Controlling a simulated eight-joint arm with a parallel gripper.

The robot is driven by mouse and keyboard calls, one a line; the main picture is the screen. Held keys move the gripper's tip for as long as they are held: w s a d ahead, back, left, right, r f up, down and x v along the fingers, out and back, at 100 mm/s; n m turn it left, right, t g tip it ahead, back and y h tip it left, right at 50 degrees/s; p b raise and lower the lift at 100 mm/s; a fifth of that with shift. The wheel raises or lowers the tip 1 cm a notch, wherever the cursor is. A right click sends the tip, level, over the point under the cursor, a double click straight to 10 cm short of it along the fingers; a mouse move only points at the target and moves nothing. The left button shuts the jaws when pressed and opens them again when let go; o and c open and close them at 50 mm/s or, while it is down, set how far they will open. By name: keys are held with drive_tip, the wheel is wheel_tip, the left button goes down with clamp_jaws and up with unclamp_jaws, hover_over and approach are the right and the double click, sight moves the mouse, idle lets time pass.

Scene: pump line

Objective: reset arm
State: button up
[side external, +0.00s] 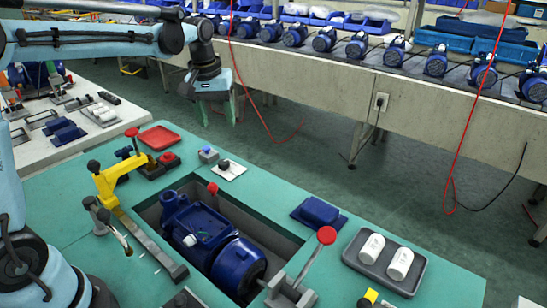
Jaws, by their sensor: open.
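My gripper (221,118) hangs from my raised arm, fingers pointing down, at the upper left of the side external view. It is open and nothing shows between its fingers. It is above and behind the green workbench (340,278), apart from everything on it. A blue pump (203,228) lies in a recess in the bench, well below and in front of the gripper. A yellow clamp with a lever (115,180) stands left of the recess.
A red-knobbed lever clamp (318,252) stands at the recess's right front. A grey tray (386,262) holds two white cylinders. A blue block (318,212), a red tray (158,137) and a small switch box (208,154) are on the bench. A conveyor (330,85) with several pumps runs behind.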

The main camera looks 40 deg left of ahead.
drive_tip(key=s+d+f+m+t, duration=0.1)
drive_tip(key=s+d+m+t, duration=0.1)
drive_tip(key=s, duration=0.5)
drive_tip(key=s+d+f+m+t, duration=0.2)
drive_tip(key=s+d+m, duration=0.3)
drive_tip(key=s, duration=0.3)
drive_tip(key=shift+s+d+t, duration=0.15)
drive_tip(key=shift+d+t, duration=0.55)
drive_tip(key=shift+d, duration=0.2)
